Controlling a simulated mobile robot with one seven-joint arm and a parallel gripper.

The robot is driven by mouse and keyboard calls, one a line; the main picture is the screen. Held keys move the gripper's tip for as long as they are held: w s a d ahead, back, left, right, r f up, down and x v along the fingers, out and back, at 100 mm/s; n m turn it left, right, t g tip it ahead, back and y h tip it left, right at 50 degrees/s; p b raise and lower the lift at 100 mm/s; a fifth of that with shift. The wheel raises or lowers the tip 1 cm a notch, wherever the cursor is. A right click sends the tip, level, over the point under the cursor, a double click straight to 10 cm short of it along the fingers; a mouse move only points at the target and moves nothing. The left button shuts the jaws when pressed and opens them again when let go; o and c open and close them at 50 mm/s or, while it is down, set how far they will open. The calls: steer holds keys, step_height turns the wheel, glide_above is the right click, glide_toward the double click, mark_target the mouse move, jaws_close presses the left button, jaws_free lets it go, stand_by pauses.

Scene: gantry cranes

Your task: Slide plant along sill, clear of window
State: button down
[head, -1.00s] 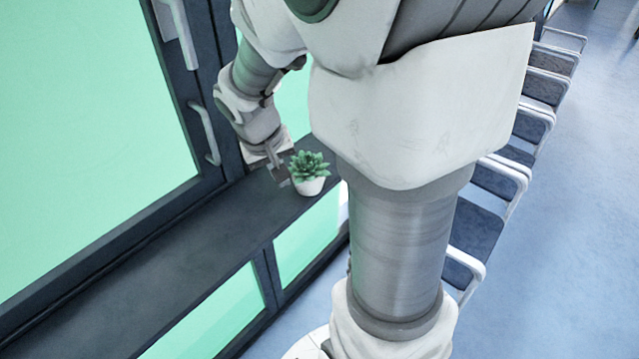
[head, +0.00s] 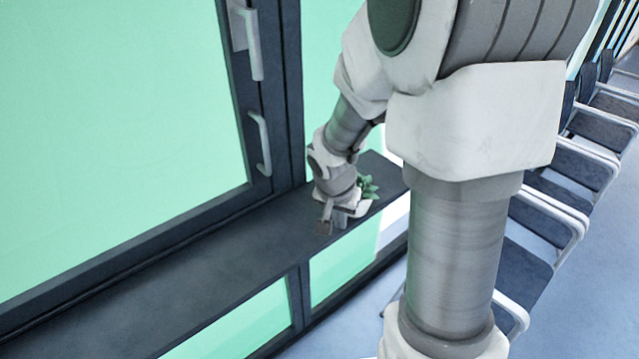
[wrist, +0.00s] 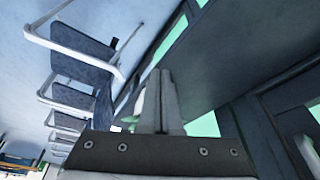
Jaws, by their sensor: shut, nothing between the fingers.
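The plant (head: 367,185), a small green succulent in a white pot, stands on the dark sill (head: 220,243) near its front edge. It is partly hidden behind my wrist and gripper in the head view. My gripper (head: 325,226) is shut and empty, just left of the pot and low over the sill. Its closed fingers (wrist: 162,98) also show in the wrist view, with a sliver of white beside them that may be the pot. I cannot tell whether they touch it. The window (head: 120,110), with a pale handle (head: 262,145), is closed, left of the plant.
The sill's left stretch is bare. Lower glass panes (head: 240,318) lie below its front edge. A row of chairs (head: 555,215) with dark seats and pale frames stands to the right on the blue floor (head: 590,310).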

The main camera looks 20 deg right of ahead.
mark_target(361, 174)
steer(key=w+d, duration=0.1)
steer(key=w+d+p, duration=0.1)
steer(key=w, duration=0.1)
steer(key=shift+w+d+f, duration=0.1)
steer(key=shift+d+f, duration=0.25)
steer(key=shift+d, duration=0.05)
steer(key=w+d, duration=0.4)
steer(key=w+d+p, duration=0.1)
steer(key=w+d, duration=0.2)
steer(key=w, duration=0.1)
steer(key=shift+w+d, duration=0.3)
steer(key=shift+d, duration=0.05)
steer(key=shift+s+a, duration=0.1)
